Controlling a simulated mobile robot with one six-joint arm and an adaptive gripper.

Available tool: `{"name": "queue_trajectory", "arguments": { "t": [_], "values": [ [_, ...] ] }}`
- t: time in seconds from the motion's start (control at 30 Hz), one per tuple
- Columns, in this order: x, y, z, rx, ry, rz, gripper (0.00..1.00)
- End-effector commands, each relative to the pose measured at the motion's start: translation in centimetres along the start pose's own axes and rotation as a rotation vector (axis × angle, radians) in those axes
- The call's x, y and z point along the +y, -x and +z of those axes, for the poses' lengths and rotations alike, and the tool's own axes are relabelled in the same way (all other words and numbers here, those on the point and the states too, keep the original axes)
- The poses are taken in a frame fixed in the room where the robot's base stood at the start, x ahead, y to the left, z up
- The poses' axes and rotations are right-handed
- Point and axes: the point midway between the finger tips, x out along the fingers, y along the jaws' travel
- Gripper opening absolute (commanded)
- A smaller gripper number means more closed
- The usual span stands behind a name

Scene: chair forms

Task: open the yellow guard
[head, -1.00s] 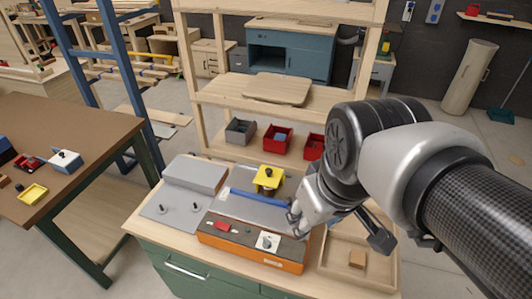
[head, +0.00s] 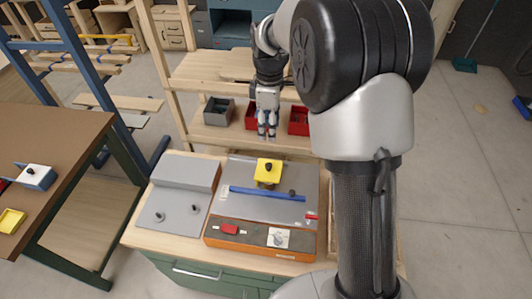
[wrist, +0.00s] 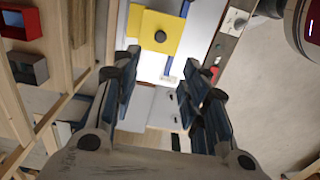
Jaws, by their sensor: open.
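The yellow guard (head: 264,165) is a small yellow cover with a black knob on top. It sits on the grey plate of an orange-and-grey machine (head: 225,237), behind a blue bar (head: 262,193). It looks to be down. In the wrist view the guard (wrist: 180,38) shows at the top, beyond the fingertips, knob facing the camera. My gripper (head: 267,134) points down above and behind the guard in the head view, apart from it. In the wrist view my gripper (wrist: 157,75) has its fingers spread with nothing between them.
A grey fixture (head: 178,195) with two pegs stands left of the machine. A wooden shelf behind holds a grey bin (head: 218,111) and red bins (head: 299,120). A brown table (head: 60,135) is at left. My arm covers the bench's right side.

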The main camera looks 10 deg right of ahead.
Motion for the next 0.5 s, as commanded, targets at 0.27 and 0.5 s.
{"name": "queue_trajectory", "arguments": {
  "t": [0.27,0.5],
  "values": [
    [-0.2,-6.1,0.1,-0.002,-0.002,-0.005,0.41],
    [-0.2,-11.3,0.1,-0.002,-0.003,-0.004,0.41]
  ]
}}
